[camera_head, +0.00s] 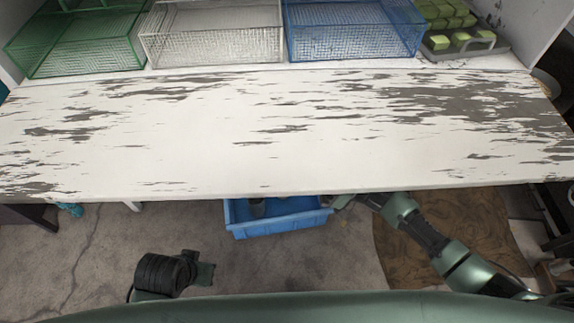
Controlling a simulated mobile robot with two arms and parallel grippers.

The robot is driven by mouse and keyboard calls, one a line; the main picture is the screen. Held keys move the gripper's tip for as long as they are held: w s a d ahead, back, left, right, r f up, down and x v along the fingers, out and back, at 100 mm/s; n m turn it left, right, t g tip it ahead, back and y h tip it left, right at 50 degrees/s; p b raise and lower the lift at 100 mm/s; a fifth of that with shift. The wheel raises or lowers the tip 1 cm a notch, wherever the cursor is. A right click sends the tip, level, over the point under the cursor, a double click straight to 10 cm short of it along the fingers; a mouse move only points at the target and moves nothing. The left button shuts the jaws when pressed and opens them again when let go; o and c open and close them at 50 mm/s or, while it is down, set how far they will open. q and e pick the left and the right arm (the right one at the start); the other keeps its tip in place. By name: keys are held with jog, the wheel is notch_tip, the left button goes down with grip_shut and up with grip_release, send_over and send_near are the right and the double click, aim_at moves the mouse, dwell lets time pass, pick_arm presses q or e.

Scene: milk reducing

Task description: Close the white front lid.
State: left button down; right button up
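The white front lid (270,135) is a wide panel with worn, flaking paint. It lies open, roughly flat, across the middle of the view. My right arm reaches in from the lower right, and my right gripper (342,202) is at the lid's near edge, beside the right end of a blue crate (282,223). Its fingers are small and partly hidden, so I cannot tell whether it touches the lid or the crate. My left gripper (203,273) is at the lower left, well short of the lid. Its fingers are not clear.
Behind the lid, a green wire basket (80,52), a white wire basket (212,48) and a blue wire basket (352,42) stand on the shelf. A grey tray (468,50) with several green blocks is at right. The lid's top is bare. A brown mat (470,235) lies on the floor.

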grip_shut()
jog(key=shift+f, duration=0.1)
dwell(1.3)
